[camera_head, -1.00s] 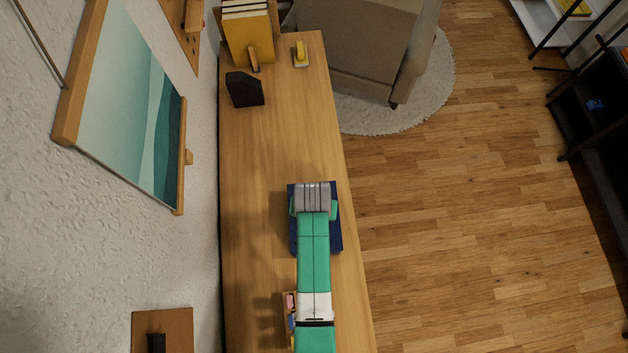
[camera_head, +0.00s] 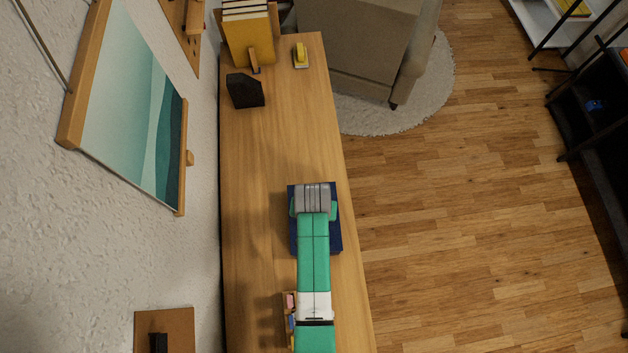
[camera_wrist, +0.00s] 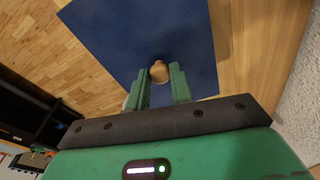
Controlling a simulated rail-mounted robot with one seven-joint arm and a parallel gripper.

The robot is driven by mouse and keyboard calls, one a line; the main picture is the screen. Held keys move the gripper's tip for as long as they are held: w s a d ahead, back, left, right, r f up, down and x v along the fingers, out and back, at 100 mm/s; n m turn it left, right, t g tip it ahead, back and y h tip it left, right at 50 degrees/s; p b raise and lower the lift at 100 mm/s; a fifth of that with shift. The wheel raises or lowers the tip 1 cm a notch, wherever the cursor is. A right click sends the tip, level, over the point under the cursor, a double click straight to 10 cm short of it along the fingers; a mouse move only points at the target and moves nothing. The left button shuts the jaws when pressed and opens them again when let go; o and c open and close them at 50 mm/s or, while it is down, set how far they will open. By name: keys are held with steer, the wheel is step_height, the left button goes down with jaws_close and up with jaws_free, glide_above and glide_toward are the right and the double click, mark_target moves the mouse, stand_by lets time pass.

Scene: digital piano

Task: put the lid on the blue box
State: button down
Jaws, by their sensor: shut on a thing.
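The blue lid (camera_wrist: 125,40) fills the upper middle of the wrist view, with a round wooden knob (camera_wrist: 159,71) on it. My gripper (camera_wrist: 160,78) has its two green fingers on either side of the knob and is shut on it. In the head view a dark blue square shape (camera_head: 336,238) shows under my arm on the wooden top. My arm covers its middle and hides the fingers there. I cannot tell the lid from the blue box in it, nor whether the lid rests on the box.
A black object (camera_head: 244,90), yellow books (camera_head: 247,38) and a small yellow item (camera_head: 301,55) stand at the far end of the wooden top (camera_head: 285,130). Small coloured items (camera_head: 290,305) lie beside my arm. The wall is at left, open floor at right.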

steer(key=c, duration=0.7)
jaws_free()
step_height(320, 180, up, 5)
steer(key=p, duration=0.4)
steer(key=shift+f+p, duration=0.15)
steer(key=shift+p, duration=0.25)
steer(key=shift+r, duration=1.15)
jaws_close()
steer(key=shift+f, duration=0.2)
